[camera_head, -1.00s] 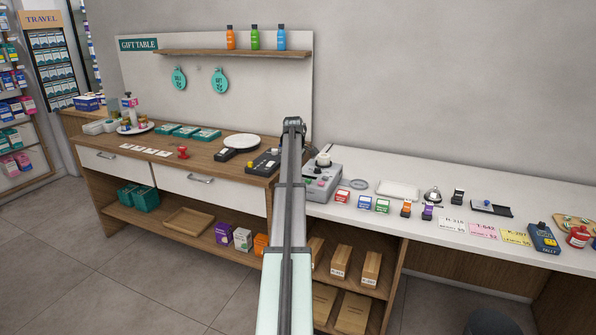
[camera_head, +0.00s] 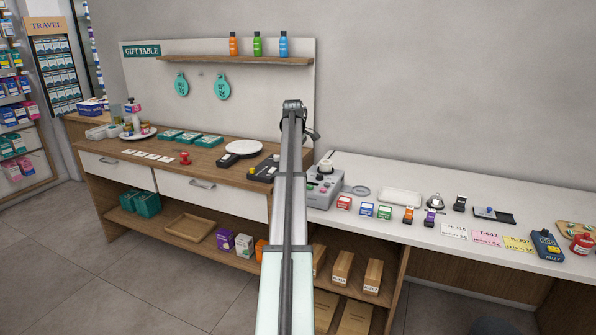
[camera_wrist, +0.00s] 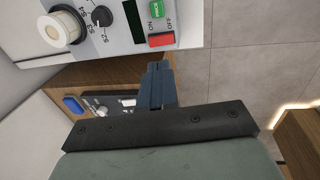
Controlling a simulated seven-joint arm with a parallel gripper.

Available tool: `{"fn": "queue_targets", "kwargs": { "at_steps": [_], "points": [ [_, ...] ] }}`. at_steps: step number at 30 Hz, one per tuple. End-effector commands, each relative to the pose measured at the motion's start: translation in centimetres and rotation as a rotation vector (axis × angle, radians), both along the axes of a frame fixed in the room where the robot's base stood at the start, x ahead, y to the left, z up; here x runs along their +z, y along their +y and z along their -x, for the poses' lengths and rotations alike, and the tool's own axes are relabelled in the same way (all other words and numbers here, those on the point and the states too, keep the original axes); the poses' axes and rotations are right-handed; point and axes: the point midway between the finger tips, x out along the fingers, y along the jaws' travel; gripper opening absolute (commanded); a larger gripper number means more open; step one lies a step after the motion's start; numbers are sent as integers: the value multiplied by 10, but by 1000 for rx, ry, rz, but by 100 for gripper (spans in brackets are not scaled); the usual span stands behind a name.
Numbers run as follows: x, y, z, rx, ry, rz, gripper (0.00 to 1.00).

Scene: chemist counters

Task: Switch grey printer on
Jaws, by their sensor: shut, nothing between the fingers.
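The grey printer (camera_head: 325,183) stands at the left end of the white counter, partly hidden behind my arm. In the wrist view the printer's panel (camera_wrist: 136,50) fills the upper left. It has a white roll (camera_wrist: 60,27), a black knob (camera_wrist: 102,16), a dark display, a green button (camera_wrist: 157,8) and a red switch (camera_wrist: 161,40) near a sideways "ON" label. My gripper (camera_wrist: 159,66) is shut and empty, its tips just below the red switch in the picture. I cannot tell whether they touch it. In the head view my arm hides the fingers.
A dark device (camera_head: 263,168) sits on the wooden gift table left of my arm.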

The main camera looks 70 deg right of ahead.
Motion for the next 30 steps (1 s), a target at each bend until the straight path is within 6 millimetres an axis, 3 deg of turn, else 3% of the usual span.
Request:
{"fn": "queue_targets", "kwargs": {
  "at_steps": [3, 10, 24, 30],
  "points": [
    [21, 3, 0, 0, 0, 1, 0],
    [44, 7, 0, 0, 0, 0, 0],
    [50, 9, 0, 0, 0, 0, 0],
    [53, -5, -1, 0, 0, 0, 0]
  ]
}}
